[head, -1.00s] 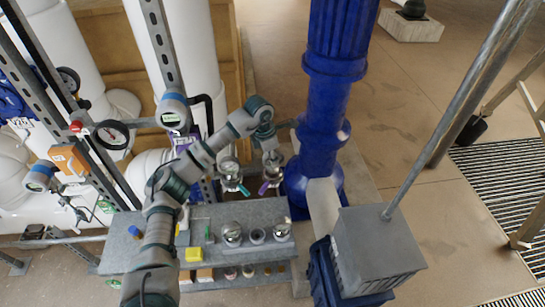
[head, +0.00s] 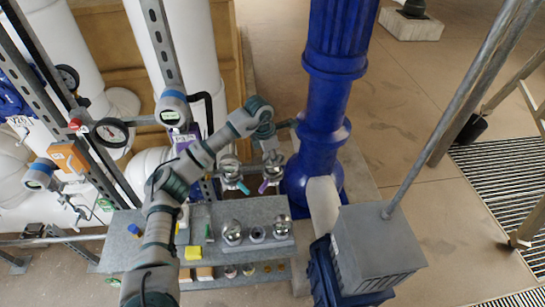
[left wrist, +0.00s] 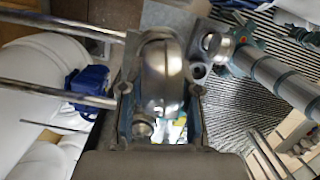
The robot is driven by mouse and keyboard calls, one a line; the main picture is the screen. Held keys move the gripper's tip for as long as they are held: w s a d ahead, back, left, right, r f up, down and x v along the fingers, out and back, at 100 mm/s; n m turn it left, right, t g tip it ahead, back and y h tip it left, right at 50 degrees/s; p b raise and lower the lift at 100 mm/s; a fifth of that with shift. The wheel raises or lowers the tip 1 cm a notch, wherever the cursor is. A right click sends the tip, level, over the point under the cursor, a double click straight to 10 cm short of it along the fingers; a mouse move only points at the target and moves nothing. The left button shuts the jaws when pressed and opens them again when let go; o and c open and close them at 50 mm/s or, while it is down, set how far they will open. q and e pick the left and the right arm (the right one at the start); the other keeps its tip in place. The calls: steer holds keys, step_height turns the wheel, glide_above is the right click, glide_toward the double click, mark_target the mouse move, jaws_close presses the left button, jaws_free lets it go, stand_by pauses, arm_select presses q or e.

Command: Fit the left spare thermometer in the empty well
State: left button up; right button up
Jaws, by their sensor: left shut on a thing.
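My left gripper (head: 270,154) hangs at the end of my bent left arm, above the far side of the grey bench. In the left wrist view its fingers (left wrist: 160,112) are shut on a shiny rounded metal thermometer (left wrist: 160,70), which fills the middle and hides what lies behind it. Beside it show a round dark opening, the well (left wrist: 197,71), and a silver dome (left wrist: 212,43); the held piece is apart from the opening. In the head view a dark opening (head: 257,235) lies between two silver domed pieces (head: 232,232) (head: 280,228) on a block. My right gripper is not in view.
A silver round piece with a teal part (head: 230,172) stands left of my gripper. A thick blue pipe (head: 322,130) rises close on the right, with a grey box (head: 380,250) nearer. Gauges (head: 110,132) and pipes crowd the left.

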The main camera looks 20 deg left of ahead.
arm_select(q)
steer(key=o, duration=1)
steer(key=shift+o, duration=0.2)
